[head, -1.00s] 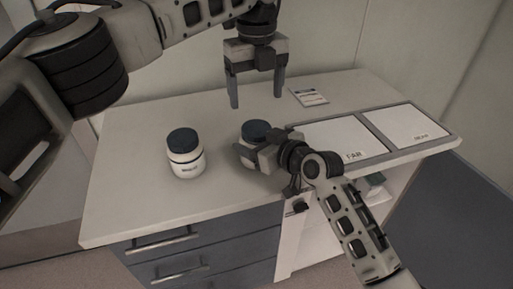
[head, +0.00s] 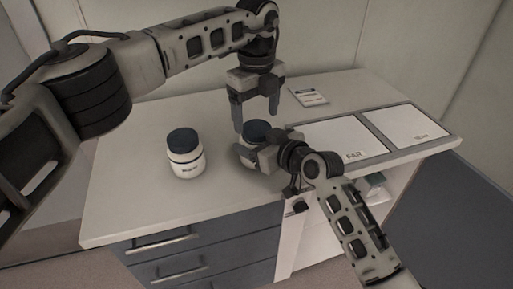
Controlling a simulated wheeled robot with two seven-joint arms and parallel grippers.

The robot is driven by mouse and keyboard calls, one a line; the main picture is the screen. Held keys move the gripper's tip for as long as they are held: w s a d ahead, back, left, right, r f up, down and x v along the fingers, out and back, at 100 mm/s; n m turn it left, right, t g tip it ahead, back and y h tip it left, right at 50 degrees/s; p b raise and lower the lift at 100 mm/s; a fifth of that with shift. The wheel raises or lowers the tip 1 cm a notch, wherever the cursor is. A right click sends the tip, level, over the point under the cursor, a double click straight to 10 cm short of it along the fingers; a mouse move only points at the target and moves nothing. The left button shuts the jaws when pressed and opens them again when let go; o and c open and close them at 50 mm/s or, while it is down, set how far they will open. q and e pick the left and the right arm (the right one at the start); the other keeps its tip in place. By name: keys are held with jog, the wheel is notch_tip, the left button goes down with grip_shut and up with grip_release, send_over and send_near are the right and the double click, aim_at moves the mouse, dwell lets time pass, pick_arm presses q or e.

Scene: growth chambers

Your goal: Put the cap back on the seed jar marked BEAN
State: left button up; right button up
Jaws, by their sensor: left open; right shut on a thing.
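A white jar (head: 245,158) with a dark blue cap (head: 257,130) on its top stands near the middle of the counter. Its label is hidden, and I cannot tell how firmly the cap sits. My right gripper (head: 262,157) is shut on this jar's body from the front right, covering part of it. My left gripper (head: 256,118) is open, pointing down, with its fingers just above and around the cap's level. A second white jar (head: 187,165) with a dark blue cap (head: 183,140) stands upright to the left; its label is too small to read surely.
A grey tray frame (head: 361,146) on the right holds two white panels, one marked FAR (head: 345,137). A small card (head: 309,97) lies at the back. The counter (head: 130,200) is clear at the left and front left. Drawers (head: 200,250) are below.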

pick_arm(q)
jog(key=shift+f, duration=1.45)
jog(key=shift+c, duration=0.2)
jog(key=c, duration=1)
jog(key=m, duration=1)
jog(key=o, duration=1.1)
jog(key=shift+r, duration=0.1)
